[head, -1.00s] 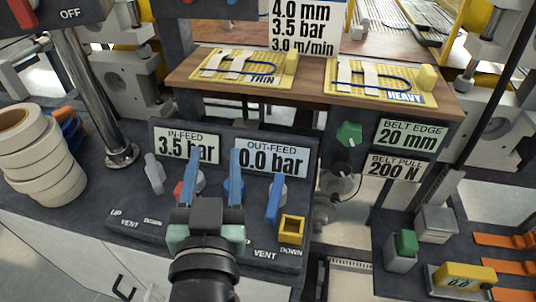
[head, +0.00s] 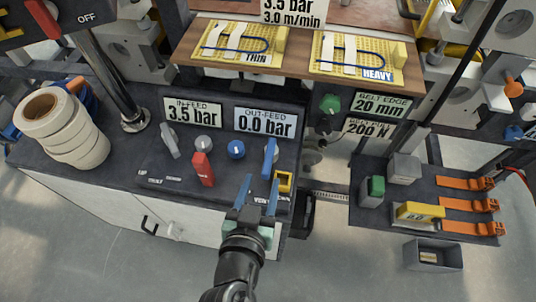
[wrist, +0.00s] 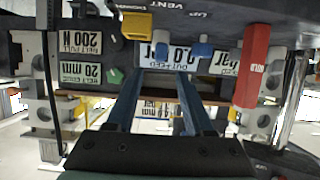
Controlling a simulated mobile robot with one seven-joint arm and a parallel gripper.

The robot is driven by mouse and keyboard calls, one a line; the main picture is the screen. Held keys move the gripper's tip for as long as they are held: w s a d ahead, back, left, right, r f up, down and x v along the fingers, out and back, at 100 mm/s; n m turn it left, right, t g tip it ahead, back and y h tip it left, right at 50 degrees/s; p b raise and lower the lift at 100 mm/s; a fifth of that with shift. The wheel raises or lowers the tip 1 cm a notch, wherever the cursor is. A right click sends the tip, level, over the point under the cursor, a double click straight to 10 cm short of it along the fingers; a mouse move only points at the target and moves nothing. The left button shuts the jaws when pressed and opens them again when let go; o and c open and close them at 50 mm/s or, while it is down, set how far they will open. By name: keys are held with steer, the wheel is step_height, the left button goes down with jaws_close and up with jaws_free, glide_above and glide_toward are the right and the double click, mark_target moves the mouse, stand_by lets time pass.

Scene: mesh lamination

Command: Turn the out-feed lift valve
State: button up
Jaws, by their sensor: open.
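The out-feed lift valve appears to be the blue lever (head: 269,158) on the right of the dark panel, below the out-feed display (head: 265,122) reading 0.0 bar. My gripper (head: 259,190) is open and empty, in front of the panel's lower right. Its blue fingers overlap the area just below the blue lever in the head view, partly hiding the printed labels there. In the wrist view the fingers (wrist: 158,85) are spread, with nothing between them, and the upside-down panel is ahead.
A grey lever (head: 168,140), a red lever (head: 203,169) and a blue knob (head: 235,149) stand left of the valve. The in-feed display (head: 192,111) reads 3.5 bar. White tape rolls (head: 65,130) sit at the left. Orange straps (head: 467,204) lie on the right table.

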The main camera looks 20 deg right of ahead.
mark_target(268, 163)
steer(key=p+x, duration=0.1)
steer(key=x, duration=0.7)
steer(key=shift+w+d, duration=0.15)
steer(key=shift+w, duration=0.1)
jaws_close()
stand_by(1.0)
